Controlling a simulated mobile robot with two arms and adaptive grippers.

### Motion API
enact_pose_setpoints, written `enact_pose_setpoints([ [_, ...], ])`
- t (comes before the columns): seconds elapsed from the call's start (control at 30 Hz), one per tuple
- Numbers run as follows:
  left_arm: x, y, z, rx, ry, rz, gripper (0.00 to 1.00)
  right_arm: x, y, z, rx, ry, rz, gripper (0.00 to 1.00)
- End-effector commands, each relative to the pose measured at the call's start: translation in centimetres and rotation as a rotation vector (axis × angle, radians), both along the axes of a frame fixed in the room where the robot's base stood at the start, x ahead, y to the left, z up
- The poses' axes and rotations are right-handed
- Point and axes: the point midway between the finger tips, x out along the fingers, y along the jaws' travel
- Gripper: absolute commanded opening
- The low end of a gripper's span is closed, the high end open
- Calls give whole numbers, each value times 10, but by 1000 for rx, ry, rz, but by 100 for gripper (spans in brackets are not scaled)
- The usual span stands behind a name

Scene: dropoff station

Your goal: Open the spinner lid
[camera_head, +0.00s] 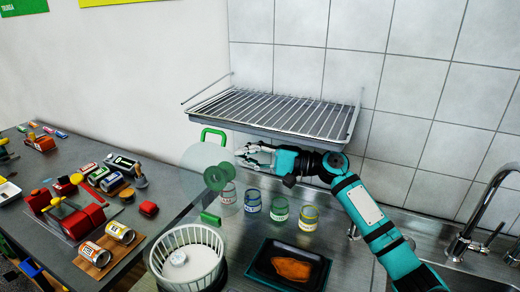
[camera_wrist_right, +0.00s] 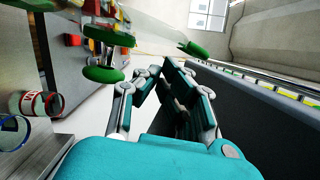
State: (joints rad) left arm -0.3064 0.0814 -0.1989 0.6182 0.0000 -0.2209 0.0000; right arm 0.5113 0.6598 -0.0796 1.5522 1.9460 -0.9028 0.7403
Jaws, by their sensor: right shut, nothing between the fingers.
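The spinner is a white slatted basket (camera_head: 188,256) at the bottom of the head view, with its top open and a white round hub (camera_head: 178,258) inside. Its lid (camera_head: 196,163) is a see-through disc with a green knob (camera_head: 217,176) and green handles at its edge. The lid stands steeply tilted, up above and behind the basket. In the wrist view its green knob (camera_wrist_right: 104,74) shows left of the fingers. My right gripper (camera_head: 238,154) is shut and empty beside the lid's right side. I cannot tell whether they touch. My left gripper is not in view.
Several glass jars (camera_head: 280,213) stand on the steel counter right of the lid. A dark tray (camera_head: 262,272) with an orange item lies in front. A wire rack (camera_head: 270,112) hangs behind. A tap (camera_head: 470,235) is at right. The left table (camera_head: 160,205) holds cans and red items.

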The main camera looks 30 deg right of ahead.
Motion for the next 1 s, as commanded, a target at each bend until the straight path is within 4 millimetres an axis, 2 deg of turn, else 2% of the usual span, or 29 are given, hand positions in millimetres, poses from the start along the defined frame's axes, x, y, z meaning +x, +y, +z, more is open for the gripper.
enact_pose_setpoints([
  [0.03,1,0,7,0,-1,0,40,6,7,5,2,1,1,0],
  [0.23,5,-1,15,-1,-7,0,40,20,25,3,1,0,0,0],
  [0.67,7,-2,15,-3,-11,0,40,23,29,2,-2,-1,0,0],
  [0.77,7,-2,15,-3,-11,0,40,18,36,5,-33,-26,2,0],
  [1.0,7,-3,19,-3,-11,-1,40,-7,67,17,-214,-168,2,0],
])
